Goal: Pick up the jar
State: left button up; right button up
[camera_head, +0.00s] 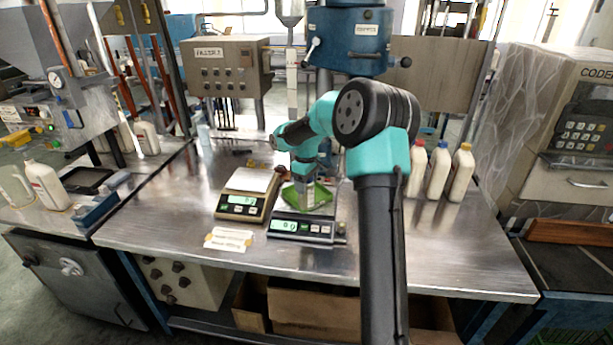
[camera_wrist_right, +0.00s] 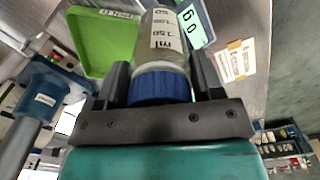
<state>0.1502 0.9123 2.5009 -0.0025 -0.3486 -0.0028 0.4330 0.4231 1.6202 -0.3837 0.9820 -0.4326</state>
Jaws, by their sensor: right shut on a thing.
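A clear jar (camera_wrist_right: 163,40) with a blue lid (camera_wrist_right: 160,87) and a white "ml" scale label shows in the right wrist view. My right gripper (camera_wrist_right: 160,78) is shut on it, with one dark finger on each side near the lid. In the head view my right gripper (camera_head: 304,176) points down over the green tray (camera_head: 318,197) at the front scale. The jar is mostly hidden by the gripper there, and I cannot tell whether its base touches anything. My left gripper is not in view.
The front scale (camera_head: 300,228) and a second scale (camera_head: 243,206) stand on the metal table (camera_head: 440,245). A paper label (camera_head: 229,239) lies in front. Several white bottles (camera_head: 437,172) stand at right. The table's front right is clear.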

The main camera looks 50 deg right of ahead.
jog(key=shift+s+a+r, duration=0.15)
jog(key=shift+s+a, duration=0.7)
jog(key=shift+a, duration=0.15)
jog(key=shift+s+a+r, duration=0.1)
jog(key=shift+s+a, duration=0.75)
jog(key=shift+a, duration=0.1)
